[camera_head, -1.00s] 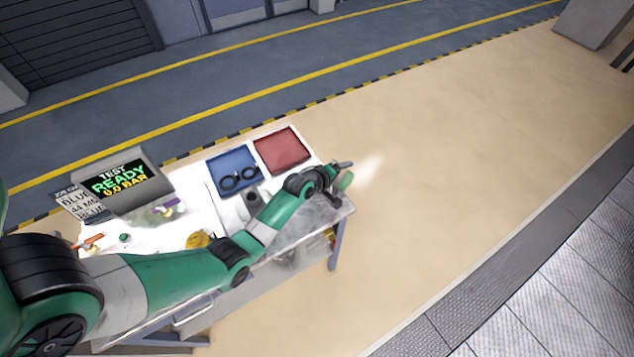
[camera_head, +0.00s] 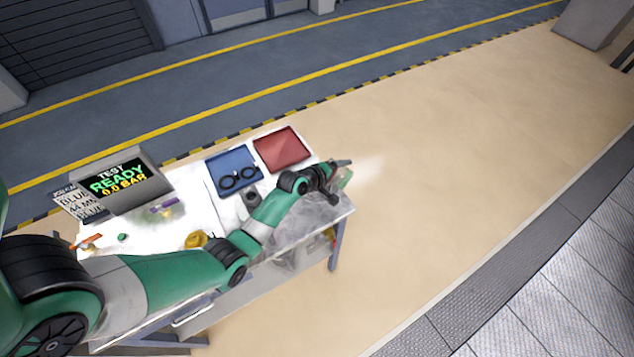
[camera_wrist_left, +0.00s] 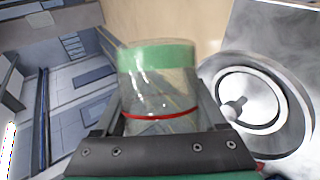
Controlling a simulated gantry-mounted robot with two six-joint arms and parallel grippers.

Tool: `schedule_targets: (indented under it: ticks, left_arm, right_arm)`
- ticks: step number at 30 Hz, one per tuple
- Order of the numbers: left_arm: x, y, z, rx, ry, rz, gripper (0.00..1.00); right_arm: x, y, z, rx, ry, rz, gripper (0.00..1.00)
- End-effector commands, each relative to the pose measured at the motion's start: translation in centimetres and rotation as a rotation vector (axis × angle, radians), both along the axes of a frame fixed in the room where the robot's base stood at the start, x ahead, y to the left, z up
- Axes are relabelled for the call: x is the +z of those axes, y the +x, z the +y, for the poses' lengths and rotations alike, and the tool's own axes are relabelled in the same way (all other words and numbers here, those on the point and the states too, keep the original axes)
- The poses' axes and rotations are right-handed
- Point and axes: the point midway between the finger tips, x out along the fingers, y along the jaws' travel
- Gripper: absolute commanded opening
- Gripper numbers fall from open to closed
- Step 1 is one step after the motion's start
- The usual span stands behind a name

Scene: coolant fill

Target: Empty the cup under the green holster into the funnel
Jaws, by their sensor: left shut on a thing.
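My left gripper (camera_head: 338,176) reaches past the bench's right end and is shut on a clear cup (camera_head: 347,178). In the left wrist view the cup (camera_wrist_left: 160,90) sits between the fingers, with a green band at its far end and a thin red line around it. I cannot tell how much liquid it holds. A round grey metal ring with a pale dish-like centre (camera_wrist_left: 250,100) lies just right of the cup there, apart from it; I cannot tell if it is the funnel. I cannot make out the green holster. My right gripper is not in view.
The bench (camera_head: 340,212) carries a blue tray (camera_head: 225,162) with black rings, a red tray (camera_head: 282,150), a dark cylinder (camera_head: 252,198), a yellow item (camera_head: 196,239) and a purple item (camera_head: 163,207). Floor right of the bench is free.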

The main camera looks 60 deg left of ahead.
Motion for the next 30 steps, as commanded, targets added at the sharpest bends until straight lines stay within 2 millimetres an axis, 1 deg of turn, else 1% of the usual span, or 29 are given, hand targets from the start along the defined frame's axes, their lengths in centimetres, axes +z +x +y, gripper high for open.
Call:
schedule_targets:
  ticks: [30]
  left_arm:
    - [-0.6, -0.5, 0.7, 0.000, -0.091, -0.066, 0.06]
  right_arm:
    - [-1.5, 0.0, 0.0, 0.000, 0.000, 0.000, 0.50]
